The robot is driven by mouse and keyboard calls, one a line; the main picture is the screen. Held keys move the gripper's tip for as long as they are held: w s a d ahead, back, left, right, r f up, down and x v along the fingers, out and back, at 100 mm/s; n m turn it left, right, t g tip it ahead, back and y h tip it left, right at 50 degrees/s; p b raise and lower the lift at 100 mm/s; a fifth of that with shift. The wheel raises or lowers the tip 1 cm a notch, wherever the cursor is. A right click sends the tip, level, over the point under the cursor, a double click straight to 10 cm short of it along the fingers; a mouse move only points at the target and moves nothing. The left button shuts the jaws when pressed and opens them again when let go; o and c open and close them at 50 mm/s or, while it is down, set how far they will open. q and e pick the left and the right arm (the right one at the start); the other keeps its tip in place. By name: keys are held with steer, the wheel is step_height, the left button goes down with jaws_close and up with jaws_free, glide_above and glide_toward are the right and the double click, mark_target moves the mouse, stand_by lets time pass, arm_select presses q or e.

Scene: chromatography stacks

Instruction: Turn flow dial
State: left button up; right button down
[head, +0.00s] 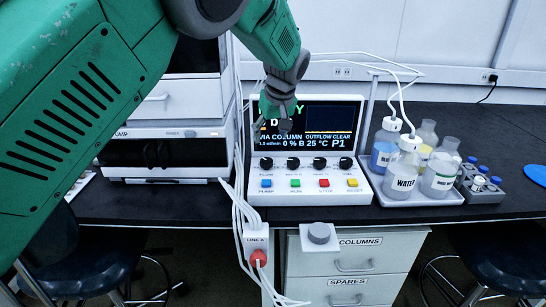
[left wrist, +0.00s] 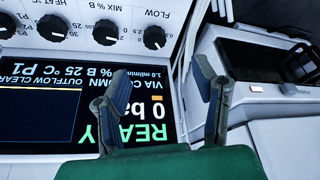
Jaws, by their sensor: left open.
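The flow dial (head: 266,163) is the leftmost of several black knobs in a row on the white control panel (head: 350,185), below its screen. In the left wrist view the panel appears upside down, with the flow dial (left wrist: 153,37) under the printed word FLOW. My left gripper (head: 272,126) hangs in front of the left part of the screen, above the flow dial. The screen (left wrist: 75,105) reads READY, partly hidden by the fingers. My right gripper is not in view.
Coloured buttons (head: 296,184) line the panel below the knobs. Bottles (head: 402,170) stand in a tray to the right. Cables and a white box with a red knob (head: 257,257) hang at the bench front. An instrument stack (head: 165,150) stands left.

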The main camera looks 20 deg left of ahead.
mark_target(266, 160)
arm_select(q)
steer(key=x, duration=0.3)
steer(key=b+x, duration=0.1)
steer(key=x, duration=0.3)
steer(key=w+b+x, duration=0.1)
steer(key=x, duration=0.3)
steer(key=shift+r, duration=0.1)
steer(key=shift+w+f, duration=0.15)
steer(key=shift+f, duration=0.2)
steer(key=shift+w+d+f, duration=0.15)
steer(key=shift+f, duration=0.15)
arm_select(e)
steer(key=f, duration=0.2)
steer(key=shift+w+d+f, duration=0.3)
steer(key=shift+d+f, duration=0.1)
arm_select(q)
steer(key=shift+a, duration=0.25)
steer(key=c, duration=1.1)
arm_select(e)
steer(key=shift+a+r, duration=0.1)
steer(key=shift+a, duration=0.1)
